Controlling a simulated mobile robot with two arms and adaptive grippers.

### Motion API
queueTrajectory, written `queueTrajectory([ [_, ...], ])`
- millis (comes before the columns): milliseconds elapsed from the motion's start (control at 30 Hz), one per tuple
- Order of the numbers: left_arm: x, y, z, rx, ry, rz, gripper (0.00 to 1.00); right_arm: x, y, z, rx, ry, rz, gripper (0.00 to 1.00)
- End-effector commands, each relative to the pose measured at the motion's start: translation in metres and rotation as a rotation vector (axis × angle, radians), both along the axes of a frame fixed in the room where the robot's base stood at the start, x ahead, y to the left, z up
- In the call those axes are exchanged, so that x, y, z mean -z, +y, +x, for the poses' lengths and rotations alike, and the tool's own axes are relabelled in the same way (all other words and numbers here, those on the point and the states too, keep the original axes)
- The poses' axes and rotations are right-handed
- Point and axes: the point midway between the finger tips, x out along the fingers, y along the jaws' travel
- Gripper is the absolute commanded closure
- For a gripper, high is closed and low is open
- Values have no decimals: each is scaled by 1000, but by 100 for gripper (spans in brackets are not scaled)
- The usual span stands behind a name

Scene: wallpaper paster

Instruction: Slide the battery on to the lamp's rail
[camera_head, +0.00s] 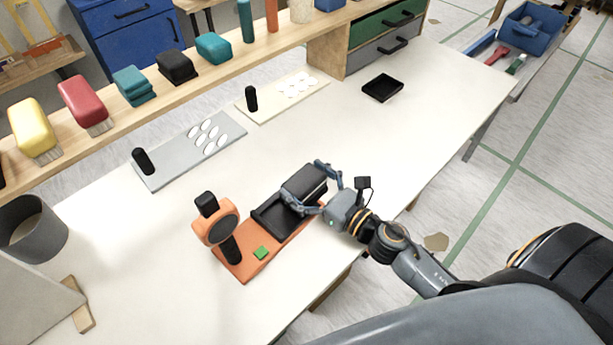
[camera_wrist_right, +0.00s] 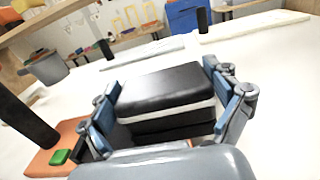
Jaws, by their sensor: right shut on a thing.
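The battery (camera_head: 304,182) is a black block with a pale band around its side; it also shows in the right wrist view (camera_wrist_right: 160,86). My right gripper (camera_head: 312,190) is shut on it, with one blue finger on each side. The battery is at the far right end of the black rail (camera_head: 272,220); I cannot tell whether it touches the rail. The lamp has an orange round head (camera_head: 216,230) on a black post and an orange base (camera_head: 240,268) with a green square (camera_head: 262,253). My left gripper is not in view.
A grey board (camera_head: 170,172) and a cream board (camera_head: 270,113) with white ovals lie behind. A black tray (camera_head: 382,88) is at the back right. A grey bin (camera_head: 30,230) stands at the left. The table between the boards and lamp is clear.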

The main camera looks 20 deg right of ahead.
Motion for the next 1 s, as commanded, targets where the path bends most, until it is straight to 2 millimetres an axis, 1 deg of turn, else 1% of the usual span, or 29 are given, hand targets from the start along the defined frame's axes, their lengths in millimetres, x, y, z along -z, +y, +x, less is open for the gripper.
queueTrajectory([
  [1000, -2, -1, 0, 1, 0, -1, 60, 0, 23, -10, -1, 0, 0, 60],
])
